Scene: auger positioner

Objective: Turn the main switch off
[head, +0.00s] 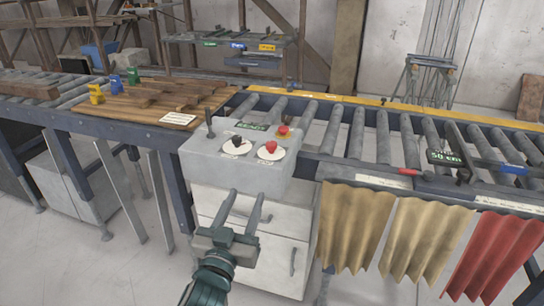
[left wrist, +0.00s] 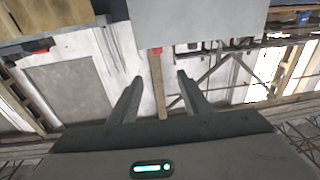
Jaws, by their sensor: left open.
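A grey control box (head: 208,160) stands in the middle of the head view. Its sloped top carries a black knob (head: 237,143) on a white disc, a red knob (head: 271,147) on a white disc, a red button (head: 283,130) behind them and a dark lever (head: 210,124) at the left. I cannot read which one is the main switch. My left gripper (head: 247,195) is open and empty, in front of the box and lower in the picture than the knobs. In the left wrist view its fingers (left wrist: 160,78) are apart with nothing between them.
A white cabinet (head: 275,262) is under the box. A roller conveyor (head: 395,143) runs right, with tan and red curtains (head: 355,225) hanging from its front. A wooden bench top (head: 150,105) with planks and coloured clamps lies left. Floor is clear at lower left.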

